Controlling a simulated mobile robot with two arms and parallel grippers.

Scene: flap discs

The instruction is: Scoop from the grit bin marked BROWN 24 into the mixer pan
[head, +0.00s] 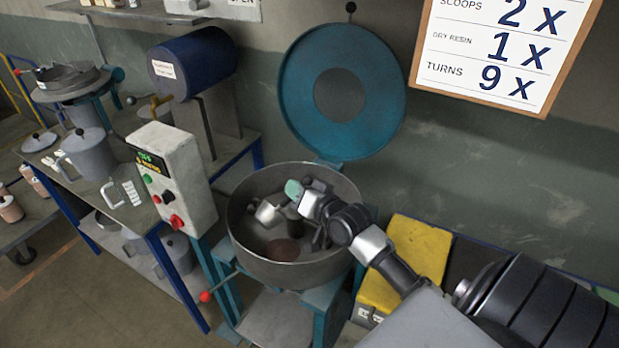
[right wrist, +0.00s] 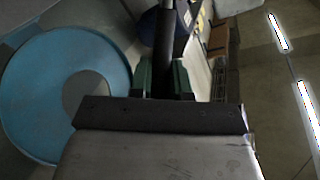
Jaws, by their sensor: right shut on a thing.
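The mixer pan (head: 249,255) is a round dark grey pan on a teal stand, with a brown patch (head: 283,250) on its floor. My right gripper (head: 297,200) is over the pan's opening, shut on a scoop. The scoop's metal head (head: 268,212) is inside the pan outline, to the left of the gripper. In the right wrist view a dark handle (right wrist: 166,45) stands between the gripper's green pads (right wrist: 162,80). I cannot read BROWN 24 on any bin. A yellow bin (head: 425,248) stands right of the pan, partly behind my arm; its label is too small to read. My left gripper is out of view.
The round teal lid (head: 382,105) stands raised behind the pan; it also shows in the right wrist view (right wrist: 112,70). A control box (head: 183,195) with buttons stands left of the pan. A bench with jugs (head: 85,150) is further left. A board on the wall reads scoops 2 x.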

